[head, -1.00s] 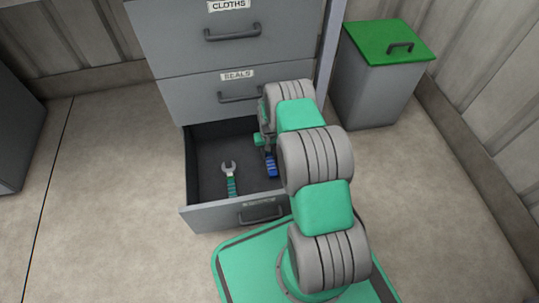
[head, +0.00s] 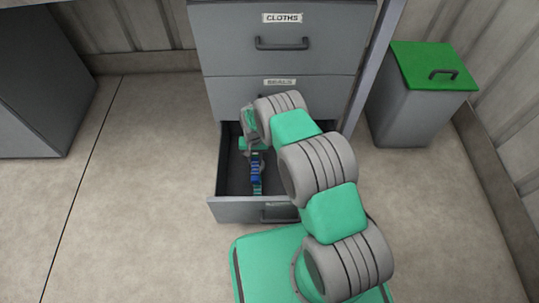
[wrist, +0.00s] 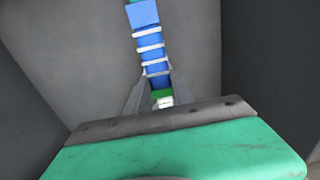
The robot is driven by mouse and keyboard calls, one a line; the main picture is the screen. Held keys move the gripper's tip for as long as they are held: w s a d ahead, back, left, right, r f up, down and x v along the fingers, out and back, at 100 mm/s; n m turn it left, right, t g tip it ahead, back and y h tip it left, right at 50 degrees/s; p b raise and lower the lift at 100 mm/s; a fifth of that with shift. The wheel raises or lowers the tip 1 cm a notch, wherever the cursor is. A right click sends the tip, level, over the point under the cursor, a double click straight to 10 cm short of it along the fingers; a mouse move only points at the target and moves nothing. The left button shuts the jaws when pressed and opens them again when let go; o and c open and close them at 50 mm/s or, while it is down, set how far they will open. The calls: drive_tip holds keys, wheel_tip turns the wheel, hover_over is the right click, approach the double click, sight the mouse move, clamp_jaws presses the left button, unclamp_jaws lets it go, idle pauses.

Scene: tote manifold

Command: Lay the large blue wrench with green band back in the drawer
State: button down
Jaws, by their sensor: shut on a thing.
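The large blue wrench (head: 255,172) hangs from my gripper (head: 252,147) over the open bottom drawer (head: 236,211). In the wrist view the wrench (wrist: 150,45) shows a blue handle with pale rings and a green band close to the jaws. My gripper (wrist: 153,96) is shut on it at the banded end. Whether the wrench touches the drawer floor I cannot tell. A second wrench with a green handle (head: 257,189) lies in the drawer, mostly hidden behind the blue one; a teal bit shows at the wrist view's top edge.
The cabinet's shut drawers, one labelled CLOTHS (head: 283,30), stand above the open drawer. A grey bin with a green lid (head: 434,64) stands to the right. A dark grey cabinet (head: 35,90) is at the left. The drawer floor left of the wrenches looks bare.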

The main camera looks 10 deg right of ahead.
drive_tip(key=shift+a, duration=0.3)
drive_tip(key=s+d+m+b, duration=0.2)
drive_tip(key=s+d, duration=0.2)
drive_tip(key=d, duration=0.3)
drive_tip(key=s+d+m+b, duration=0.1)
drive_tip(key=s+d+m, duration=0.2)
drive_tip(key=s+d, duration=0.35)
drive_tip(key=f+b, duration=0.1)
drive_tip(key=f, duration=0.1)
drive_tip(key=w+f+b, duration=0.1)
drive_tip(key=b, duration=0.1)
drive_tip(key=w+d+f+b, duration=0.1)
drive_tip(key=f+b, duration=0.1)
drive_tip(key=shift+d+f, duration=0.1)
drive_tip(key=shift+f, duration=0.25)
drive_tip(key=shift+f, duration=0.6)
drive_tip(key=c, duration=1)
unclamp_jaws()
